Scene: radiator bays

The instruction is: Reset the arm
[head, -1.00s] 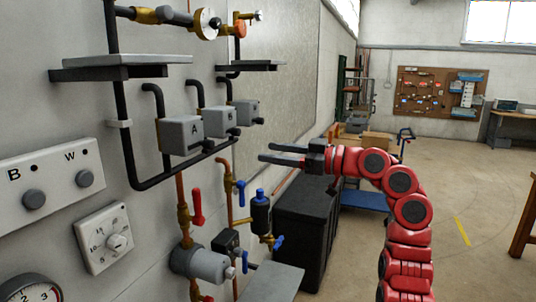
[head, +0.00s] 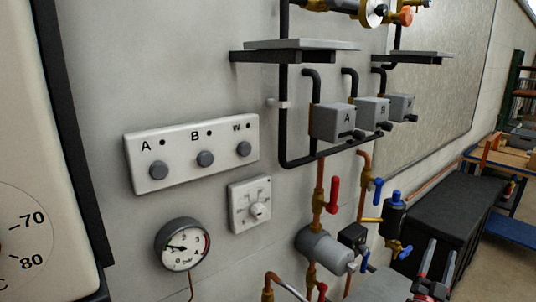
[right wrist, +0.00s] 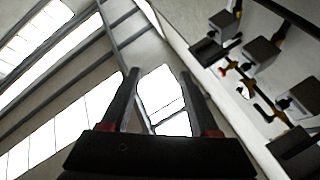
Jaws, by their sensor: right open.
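My right gripper (head: 440,256) shows at the lower right of the head view, in front of the black cabinet and pointing upward in the picture. It is open, with nothing between its fingers. In the right wrist view its two dark fingers (right wrist: 158,85) stand apart against windows and ceiling. Most of my right arm is below the head view's edge. My left gripper is not in view.
On the wall are a button panel (head: 193,152), a dial (head: 250,204), a pressure gauge (head: 182,245), grey valve boxes (head: 333,122), and pipes with a red lever (head: 333,195). A shelf (head: 302,45) juts out above. A black cabinet (head: 455,215) stands at right.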

